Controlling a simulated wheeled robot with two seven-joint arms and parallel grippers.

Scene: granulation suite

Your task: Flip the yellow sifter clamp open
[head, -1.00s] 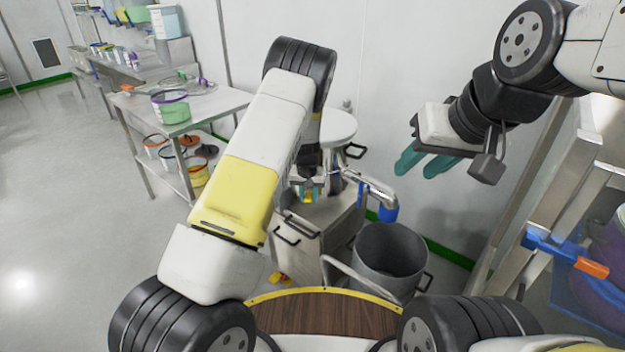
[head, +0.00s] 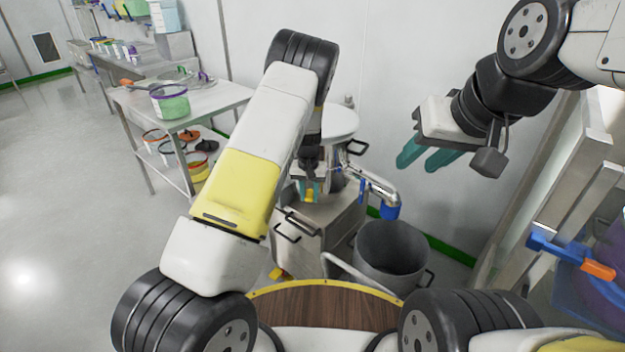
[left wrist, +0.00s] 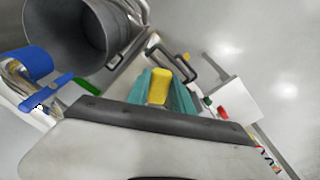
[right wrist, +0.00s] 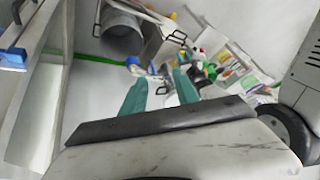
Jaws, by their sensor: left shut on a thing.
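The sifter stands on a steel cabinet at the back wall, with a round pale lid (head: 335,122). The yellow clamp (head: 309,196) shows small at its front, low between my left fingertips. In the left wrist view the yellow clamp (left wrist: 159,88) sits between the two teal fingers. My left gripper (head: 310,187) is shut on it; my arm and fingers hide part of the sifter. My right gripper (head: 426,157) is open and empty, raised in front of the wall at the right. Its teal fingers (right wrist: 160,92) are apart in the right wrist view.
A grey bin (head: 388,255) stands on the floor right of the steel cabinet (head: 310,235). A metal pipe with a blue end (head: 389,210) juts out above it. A steel table (head: 208,107) with tubs is at the left. A metal frame with a blue clamp (head: 555,247) is at the right.

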